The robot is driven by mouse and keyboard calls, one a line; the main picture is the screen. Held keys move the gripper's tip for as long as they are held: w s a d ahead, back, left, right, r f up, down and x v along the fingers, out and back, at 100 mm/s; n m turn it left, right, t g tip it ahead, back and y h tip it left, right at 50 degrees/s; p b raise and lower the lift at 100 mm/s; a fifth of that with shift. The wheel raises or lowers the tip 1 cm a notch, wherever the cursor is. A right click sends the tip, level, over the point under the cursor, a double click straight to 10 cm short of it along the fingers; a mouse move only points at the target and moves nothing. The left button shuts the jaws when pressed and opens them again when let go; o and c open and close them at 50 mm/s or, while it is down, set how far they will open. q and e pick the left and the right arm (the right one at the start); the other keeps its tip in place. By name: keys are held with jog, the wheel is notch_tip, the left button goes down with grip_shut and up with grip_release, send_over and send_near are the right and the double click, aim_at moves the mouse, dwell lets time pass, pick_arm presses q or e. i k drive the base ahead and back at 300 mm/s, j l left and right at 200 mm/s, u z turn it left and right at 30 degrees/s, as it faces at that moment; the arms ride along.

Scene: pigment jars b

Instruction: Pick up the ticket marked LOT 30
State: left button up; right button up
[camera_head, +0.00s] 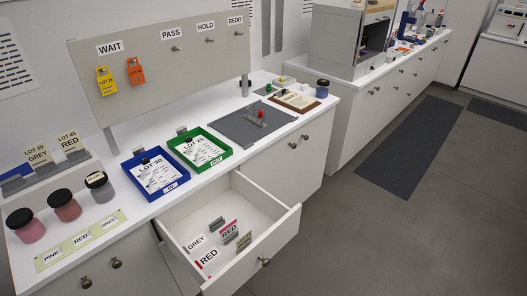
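A white sheet marked LOT 30 (155,177) lies in the blue tray (131,182) on the counter, with a dark clip at its top. A cream card reading LOT 30 GREY (37,154) stands in a holder at the far left. A yellow tag (106,82) hangs under WAIT on the grey peg board (160,60); its small print is hard to read. An orange tag (136,72) hangs beside it, its print also unclear. Neither of my grippers is in view.
A green tray (229,155) with a LOT sheet adjoins the blue one. An open drawer (285,232) holding several cards juts out below. Jars (65,206) and a colour strip (80,240) occupy the left counter. A grey mat (235,122) lies right of the trays.

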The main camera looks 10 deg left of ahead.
aim_at(38, 156)
jog(key=u, duration=1.75)
